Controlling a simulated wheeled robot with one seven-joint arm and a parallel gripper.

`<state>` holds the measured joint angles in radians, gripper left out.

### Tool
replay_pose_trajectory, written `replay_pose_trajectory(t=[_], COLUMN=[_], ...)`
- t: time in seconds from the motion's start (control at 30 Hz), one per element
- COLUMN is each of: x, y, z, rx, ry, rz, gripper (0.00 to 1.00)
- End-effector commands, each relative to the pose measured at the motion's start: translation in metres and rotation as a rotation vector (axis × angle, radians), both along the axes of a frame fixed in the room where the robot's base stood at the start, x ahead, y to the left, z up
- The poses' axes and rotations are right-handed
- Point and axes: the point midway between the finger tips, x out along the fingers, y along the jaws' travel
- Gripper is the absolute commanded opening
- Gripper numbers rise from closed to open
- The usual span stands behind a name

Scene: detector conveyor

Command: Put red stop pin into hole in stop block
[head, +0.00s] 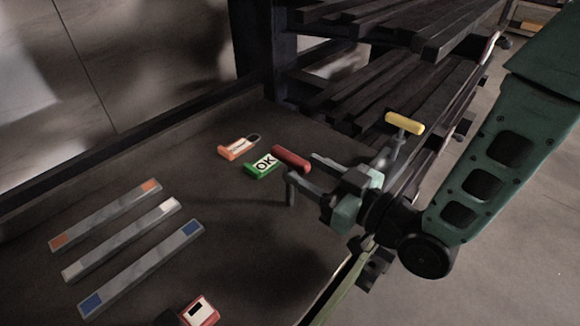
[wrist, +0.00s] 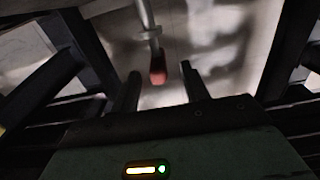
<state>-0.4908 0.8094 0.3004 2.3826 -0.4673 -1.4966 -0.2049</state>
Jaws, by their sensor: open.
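The red stop pin shows in the head view as a red bar (head: 291,158) beside the green OK tag. In the wrist view its red end (wrist: 158,72) points toward my gripper, with a grey shaft running away from it. My gripper (head: 302,168) is open, its fingers on the near side of the red bar. In the wrist view the red end lies between the lines of the two fingertips (wrist: 160,75), with no finger visibly closed on it. I cannot make out the stop block or its hole in either view.
The green OK tag (head: 262,165) and an orange padlock (head: 238,148) lie left of the pin. Several grey bars (head: 122,238) and a red-and-white tag (head: 200,310) are nearer. A yellow T-handle (head: 404,123) stands by the dark roller rack (head: 430,95). The table's middle is clear.

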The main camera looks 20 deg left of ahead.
Motion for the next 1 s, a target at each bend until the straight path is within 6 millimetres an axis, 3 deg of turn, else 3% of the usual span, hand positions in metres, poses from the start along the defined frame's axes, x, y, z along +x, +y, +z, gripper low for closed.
replay_pose_trajectory(t=[0.4, 0.7, 0.73, 0.9, 1.0], x=[0.02, 0.023, 0.023, 0.023, 0.023], y=[0.043, 0.049, 0.049, 0.049, 0.049], z=[0.004, 0.002, 0.002, 0.003, 0.003], rx=[0.001, 0.0, 0.0, 0.0, 0.001], ry=[0.0, 0.0, 0.0, 0.0, 0.0], rz=[0.0, -0.001, -0.001, -0.001, -0.001], gripper=[0.45, 0.45, 0.43, 0.0, 0.0])
